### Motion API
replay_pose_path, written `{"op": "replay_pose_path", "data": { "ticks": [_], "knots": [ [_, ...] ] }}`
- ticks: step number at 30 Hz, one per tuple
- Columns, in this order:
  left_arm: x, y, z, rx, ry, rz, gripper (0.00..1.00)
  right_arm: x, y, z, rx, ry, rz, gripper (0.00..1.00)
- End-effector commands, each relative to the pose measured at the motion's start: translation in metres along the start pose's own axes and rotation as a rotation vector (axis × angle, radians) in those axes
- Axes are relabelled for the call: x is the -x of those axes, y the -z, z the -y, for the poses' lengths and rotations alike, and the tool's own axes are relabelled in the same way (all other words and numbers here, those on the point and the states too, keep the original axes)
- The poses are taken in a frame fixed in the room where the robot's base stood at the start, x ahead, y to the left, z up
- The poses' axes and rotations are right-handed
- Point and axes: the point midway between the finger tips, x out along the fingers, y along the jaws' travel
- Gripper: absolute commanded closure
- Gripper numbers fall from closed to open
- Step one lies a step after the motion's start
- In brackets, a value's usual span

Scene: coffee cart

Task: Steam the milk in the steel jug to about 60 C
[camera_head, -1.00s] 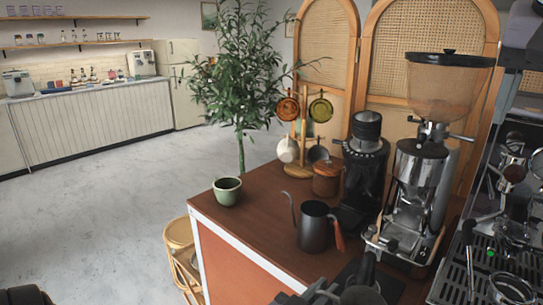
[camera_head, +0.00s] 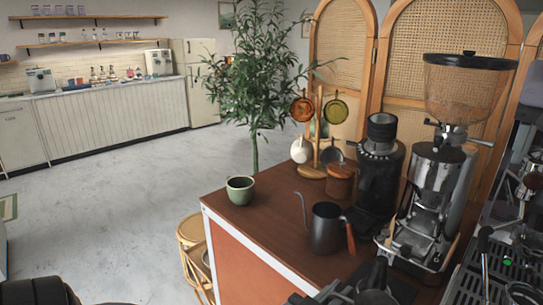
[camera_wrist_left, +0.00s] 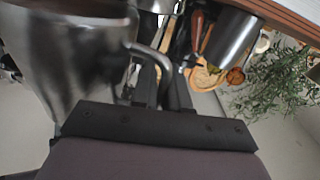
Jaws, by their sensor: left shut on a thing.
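In the left wrist view, a large steel jug (camera_wrist_left: 75,60) fills the upper left, close to the camera and blurred. Its curved handle (camera_wrist_left: 148,55) runs down between the fingers of my left gripper (camera_wrist_left: 160,88), which is shut on it. The jug's inside and the milk are hidden. In the head view, dark parts at the bottom edge, right of centre, are partly cut off, and I cannot tell the jug clearly there. The espresso machine (camera_head: 510,240) stands at the right edge, largely cut off. I cannot make out its steam wand. My right gripper is not in view.
A dark gooseneck kettle (camera_head: 325,230) with a wooden handle stands on the brown cart top (camera_head: 262,222). Two tall grinders, one black (camera_head: 380,180) and one silver (camera_head: 435,190), stand behind it. A green cup (camera_head: 240,190) sits at the left corner, with bare cart top between.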

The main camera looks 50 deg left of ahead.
Motion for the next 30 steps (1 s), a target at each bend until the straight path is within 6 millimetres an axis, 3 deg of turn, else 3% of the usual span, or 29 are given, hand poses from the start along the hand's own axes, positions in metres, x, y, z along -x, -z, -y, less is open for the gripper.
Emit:
{"op": "replay_pose_path", "data": {
  "ticks": [17, 23, 30],
  "knots": [
    [-0.002, 0.004, -0.006, 0.008, -0.016, 0.007, 1.00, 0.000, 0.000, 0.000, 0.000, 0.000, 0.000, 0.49],
    [-0.005, 0.019, -0.042, 0.044, -0.122, 0.079, 1.00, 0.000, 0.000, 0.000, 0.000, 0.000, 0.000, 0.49],
    [0.014, 0.028, -0.110, 0.085, -0.363, 0.239, 1.00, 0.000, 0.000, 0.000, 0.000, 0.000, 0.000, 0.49]
  ]
}}
